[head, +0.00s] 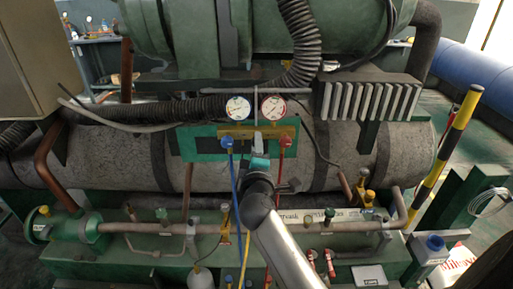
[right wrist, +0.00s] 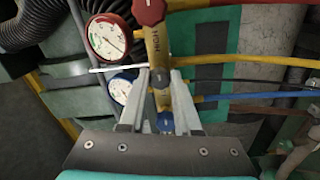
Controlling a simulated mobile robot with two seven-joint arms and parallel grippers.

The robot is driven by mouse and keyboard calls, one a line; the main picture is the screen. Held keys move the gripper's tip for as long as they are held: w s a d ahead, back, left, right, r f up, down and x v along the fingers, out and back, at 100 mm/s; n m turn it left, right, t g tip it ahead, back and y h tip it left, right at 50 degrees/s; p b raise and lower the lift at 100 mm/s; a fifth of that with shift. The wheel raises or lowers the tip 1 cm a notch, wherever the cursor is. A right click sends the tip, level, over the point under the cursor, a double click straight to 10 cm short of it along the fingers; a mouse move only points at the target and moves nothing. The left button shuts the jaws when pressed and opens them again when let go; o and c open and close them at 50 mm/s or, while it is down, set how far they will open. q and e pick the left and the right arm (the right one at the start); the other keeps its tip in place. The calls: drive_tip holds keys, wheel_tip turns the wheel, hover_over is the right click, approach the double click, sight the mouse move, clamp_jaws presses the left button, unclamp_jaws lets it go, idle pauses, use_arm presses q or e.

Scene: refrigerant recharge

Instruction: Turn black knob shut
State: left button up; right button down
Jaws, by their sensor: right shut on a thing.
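The yellow manifold bar (head: 238,130) sits below two round gauges and also shows in the right wrist view (right wrist: 156,50), where it carries the word HIGH. My right gripper (head: 258,142) reaches the middle of the bar, between the blue knob (head: 227,142) and the red knob (head: 286,142). In the right wrist view my right gripper (right wrist: 161,80) has its two fingers closed around a small dark part at the bar, seemingly the black knob, which is mostly hidden between the fingertips. The head view does not show the knob clearly. My left gripper is not in view.
A white-faced gauge (head: 238,107) and a red-rimmed gauge (head: 272,107) stand just above the bar. Blue, yellow and red hoses hang below it near my right arm. A ribbed black hose (head: 300,40) and a lower green pipe assembly (head: 80,227) surround the area.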

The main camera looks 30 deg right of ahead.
idle(0.4)
drive_tip(key=c, duration=0.6)
unclamp_jaws()
drive_tip(key=v, duration=1.2)
drive_tip(key=shift+b, duration=0.3)
